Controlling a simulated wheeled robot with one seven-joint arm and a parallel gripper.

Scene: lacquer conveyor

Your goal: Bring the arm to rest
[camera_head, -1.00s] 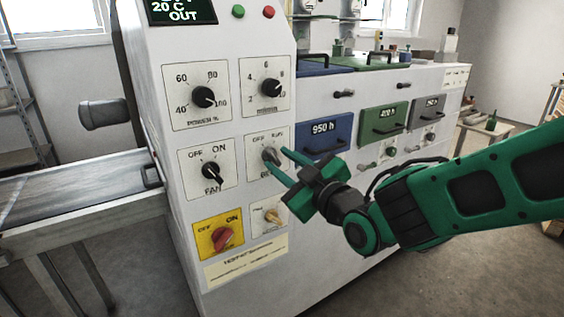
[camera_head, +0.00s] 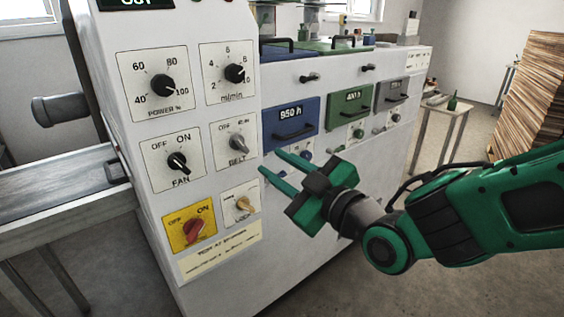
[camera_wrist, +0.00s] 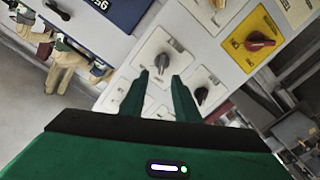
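My green gripper (camera_head: 276,172) is in front of the white control panel (camera_head: 225,115), just right of the grey belt knob (camera_head: 238,143). Its two fingers are apart with nothing between them, and they look clear of the panel. In the wrist view the open fingers (camera_wrist: 160,90) point toward the panel, with a grey knob (camera_wrist: 165,63) beyond their tips. My green arm reaches in from the right side of the head view.
The panel also carries a fan knob (camera_head: 178,162), a red switch on a yellow plate (camera_head: 193,229) and a brass lock knob (camera_head: 243,204). Blue (camera_head: 291,124) and green (camera_head: 350,105) drawers lie to the right. Stacked boards (camera_head: 532,95) stand at right.

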